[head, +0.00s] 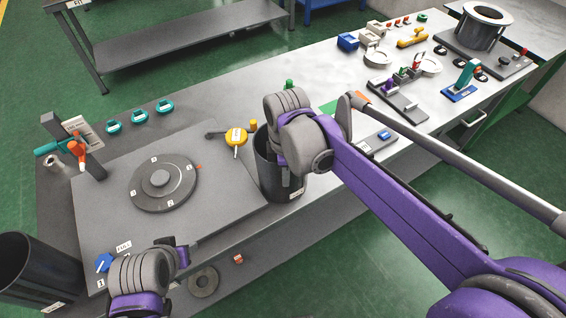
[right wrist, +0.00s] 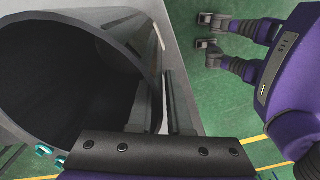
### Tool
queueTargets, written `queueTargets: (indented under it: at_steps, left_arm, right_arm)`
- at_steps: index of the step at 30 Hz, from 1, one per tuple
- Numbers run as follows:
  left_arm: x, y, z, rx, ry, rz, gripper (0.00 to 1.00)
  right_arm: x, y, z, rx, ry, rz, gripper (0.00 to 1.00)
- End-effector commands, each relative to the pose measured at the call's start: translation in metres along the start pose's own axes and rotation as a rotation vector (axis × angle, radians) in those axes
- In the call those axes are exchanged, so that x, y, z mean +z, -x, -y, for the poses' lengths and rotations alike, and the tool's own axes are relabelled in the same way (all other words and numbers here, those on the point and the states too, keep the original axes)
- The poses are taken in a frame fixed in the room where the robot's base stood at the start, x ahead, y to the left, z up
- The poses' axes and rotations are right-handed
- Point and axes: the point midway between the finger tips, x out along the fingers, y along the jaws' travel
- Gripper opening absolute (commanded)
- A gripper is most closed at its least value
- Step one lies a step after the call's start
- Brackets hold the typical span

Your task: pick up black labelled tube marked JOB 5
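A black labelled tube (head: 272,178) stands upright and open-topped at the front edge of the bench, with a white label low on its front; the print is too small to read. My right gripper (head: 285,172) points down at its mouth and hides part of it. In the right wrist view the wide dark tube (right wrist: 60,75) fills the left side. The right fingers (right wrist: 162,108) straddle its rim, one inside and one outside; I cannot tell whether they press on the wall. My left gripper (head: 188,247) is low over the bench's front left, its fingers unclear.
Another black labelled cylinder (head: 40,270) stands at the far left. A round dark plate (head: 165,184) lies on a grey board, with a yellow dial gauge (head: 236,137) behind. A grey ring (head: 203,281) lies near the front. Small fixtures crowd the bench's right end.

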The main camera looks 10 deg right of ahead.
Motion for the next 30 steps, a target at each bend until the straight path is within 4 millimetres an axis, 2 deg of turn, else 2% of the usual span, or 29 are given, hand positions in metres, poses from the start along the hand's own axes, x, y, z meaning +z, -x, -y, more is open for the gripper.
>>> queueTargets:
  at_steps: [3,30]
  left_arm:
    - [0.0000,0.0000,0.0000,0.000,0.000,0.000,0.50]
    - [0.0000,0.0000,0.0000,0.000,0.000,0.000,0.50]
  right_arm:
    - [0.0000,0.0001,0.0000,0.000,0.000,0.000,0.00]
    - [-0.0004,0.0004,0.0000,0.000,0.000,-0.001,0.00]
